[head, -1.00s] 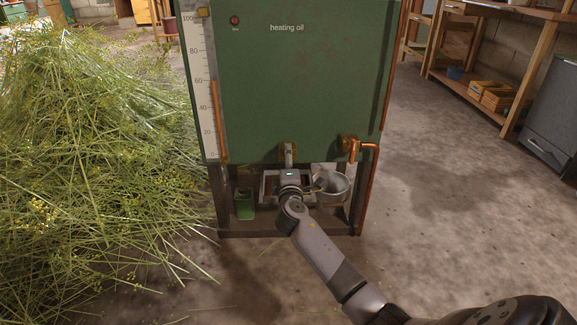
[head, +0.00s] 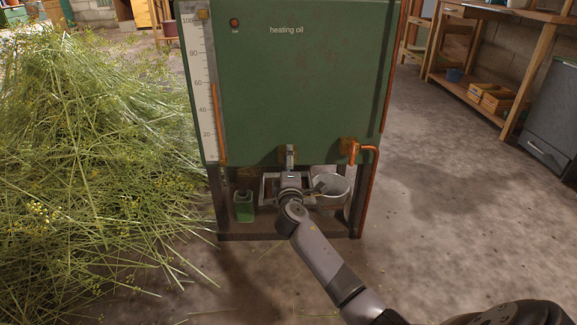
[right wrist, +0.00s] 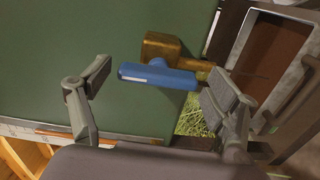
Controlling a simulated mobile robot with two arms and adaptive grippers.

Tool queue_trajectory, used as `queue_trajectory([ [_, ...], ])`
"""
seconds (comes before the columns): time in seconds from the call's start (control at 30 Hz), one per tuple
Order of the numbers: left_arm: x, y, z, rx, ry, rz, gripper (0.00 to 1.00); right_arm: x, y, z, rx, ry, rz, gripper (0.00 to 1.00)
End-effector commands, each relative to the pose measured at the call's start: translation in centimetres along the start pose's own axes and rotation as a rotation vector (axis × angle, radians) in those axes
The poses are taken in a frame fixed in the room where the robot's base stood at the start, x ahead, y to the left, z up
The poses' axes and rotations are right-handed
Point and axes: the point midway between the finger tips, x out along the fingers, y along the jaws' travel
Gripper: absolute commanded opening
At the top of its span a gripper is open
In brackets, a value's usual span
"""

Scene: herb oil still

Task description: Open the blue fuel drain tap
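The green heating oil tank (head: 295,90) stands in the middle of the head view. In the right wrist view, the blue fuel drain tap (right wrist: 157,76) is a flat blue bar handle on a brass body (right wrist: 163,46) against the green wall (right wrist: 60,50). My right gripper (right wrist: 158,88) is open, with one finger on each side of the blue handle. The handle's right end is close to the right finger; I cannot tell whether they touch. In the head view my right gripper (head: 292,181) is under the tank's front edge and the blue handle cannot be made out. My left gripper is out of view.
A round metal pot (head: 337,191) is just right of my gripper, and a green can (head: 244,206) stands to the left. A copper pipe (head: 369,190) runs down the right side. Cut herbs (head: 90,170) heap at left. The floor at right is clear.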

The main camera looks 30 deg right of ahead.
Motion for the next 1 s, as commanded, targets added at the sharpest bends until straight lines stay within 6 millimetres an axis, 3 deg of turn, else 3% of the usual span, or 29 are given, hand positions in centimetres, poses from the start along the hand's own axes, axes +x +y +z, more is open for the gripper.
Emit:
queue_trajectory([
  [0.33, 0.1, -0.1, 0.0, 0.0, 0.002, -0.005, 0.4, -0.1, 0.1, 0.0, -0.003, 0.0, 0.002, 0.87],
  [0.47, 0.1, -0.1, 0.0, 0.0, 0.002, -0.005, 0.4, -1.1, -0.1, 0.0, -0.004, 0.001, 0.001, 0.87],
  [0.8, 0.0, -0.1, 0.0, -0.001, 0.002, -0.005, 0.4, -8.0, -0.1, 0.0, -0.001, 0.002, -0.001, 0.87],
  [1.0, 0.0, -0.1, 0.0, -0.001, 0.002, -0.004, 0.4, -11.0, -0.1, 0.0, -0.002, 0.0, -0.001, 0.87],
])
